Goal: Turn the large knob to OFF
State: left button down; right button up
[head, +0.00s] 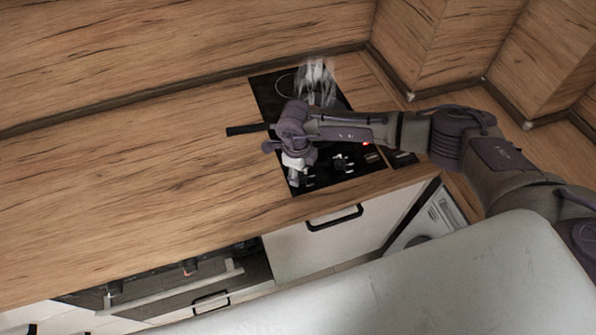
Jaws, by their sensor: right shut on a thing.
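A black cooktop (262,92) is set into the wooden counter. Two dark control knobs show along its front: one (343,163) stands clear to the right of my gripper, and the other (306,182) is at my gripper, mostly hidden by it. My right gripper (296,172) points down at the front left of the cooktop and is shut on that partly hidden knob. I cannot read its markings or its setting from here. My left gripper is not in view.
A pale, see-through wispy shape (318,82) rises over the rear burner, behind my right arm. A dark flat bar (247,130) lies at the cooktop's left edge. A red light (366,144) glows near the right edge. The counter (130,180) to the left is clear.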

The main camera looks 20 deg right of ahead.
jog(key=n+b, duration=0.2)
jog(key=b, duration=0.1)
jog(key=n+b, duration=0.3)
jog(key=b, duration=0.1)
jog(key=n+b, duration=0.3)
jog(key=b, duration=0.1)
jog(key=shift+s+f, duration=0.1)
jog(key=shift+f, duration=0.25)
jog(key=n+b, duration=0.8)
jog(key=b, duration=0.2)
jog(key=shift+d+r+y+b, duration=0.1)
jog(key=shift+y+b, duration=0.2)
jog(key=shift+y, duration=0.1)
jog(key=shift+s+r+n+b, duration=0.1)
jog(key=shift+r+n+b, duration=0.05)
jog(key=shift+n+b, duration=0.7)
jog(key=shift+r+n+b, duration=0.1)
jog(key=shift+n+b, duration=0.7)
jog(key=shift+n, duration=0.05)
jog(key=shift+r, duration=0.1)
jog(key=o, duration=1.1)
jog(key=shift+o, duration=0.2)
